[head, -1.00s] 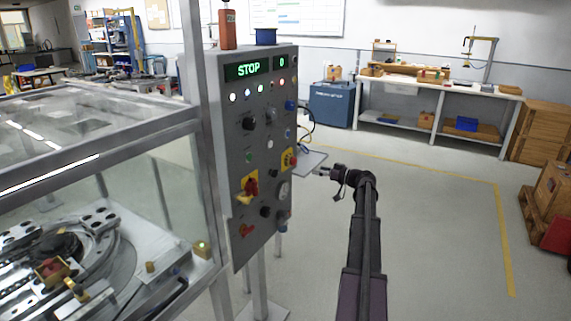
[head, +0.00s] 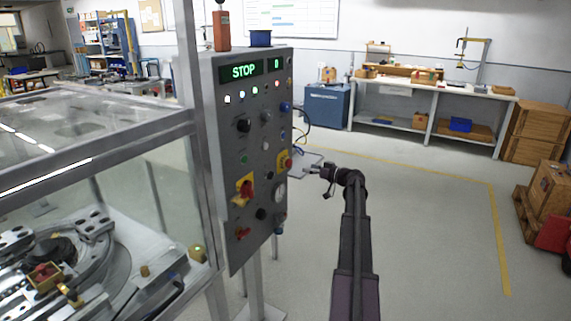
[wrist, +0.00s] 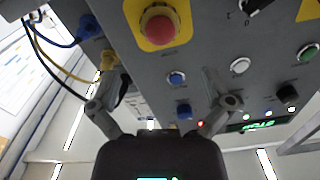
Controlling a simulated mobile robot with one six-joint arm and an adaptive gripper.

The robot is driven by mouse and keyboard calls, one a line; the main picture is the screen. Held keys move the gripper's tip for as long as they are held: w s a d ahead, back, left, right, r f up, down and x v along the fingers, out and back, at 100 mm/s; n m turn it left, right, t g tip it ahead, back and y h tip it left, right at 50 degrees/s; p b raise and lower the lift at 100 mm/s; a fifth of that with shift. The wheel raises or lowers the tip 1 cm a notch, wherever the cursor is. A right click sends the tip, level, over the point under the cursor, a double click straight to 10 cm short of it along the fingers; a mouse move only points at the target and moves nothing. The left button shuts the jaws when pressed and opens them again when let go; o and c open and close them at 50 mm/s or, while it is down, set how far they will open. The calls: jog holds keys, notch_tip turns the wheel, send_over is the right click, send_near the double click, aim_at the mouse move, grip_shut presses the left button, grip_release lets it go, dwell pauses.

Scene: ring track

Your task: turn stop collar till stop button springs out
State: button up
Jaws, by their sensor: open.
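The red stop button (head: 289,164) sits on a yellow plate on the right part of the grey control panel (head: 215,150). In the wrist view the red button (wrist: 160,28) shows at the top centre, with the round stop collar (wrist: 152,12) around its base on the yellow plate. I cannot tell whether the button is in or out. My gripper (head: 311,170) is just right of the button, apart from it. In the wrist view my gripper (wrist: 160,73) is open and empty, its fingers spread below the button and not around it.
The panel display (head: 245,70) reads STOP. A red-handled switch (head: 245,189) and several knobs and lamps share the panel. Blue and yellow cables (wrist: 60,38) run beside the button. A glazed machine enclosure (head: 90,140) stands left.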

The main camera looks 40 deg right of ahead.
aim_at(291, 164)
jog(key=x, duration=1)
jog(key=shift+w, duration=0.1)
jog(key=c, duration=1)
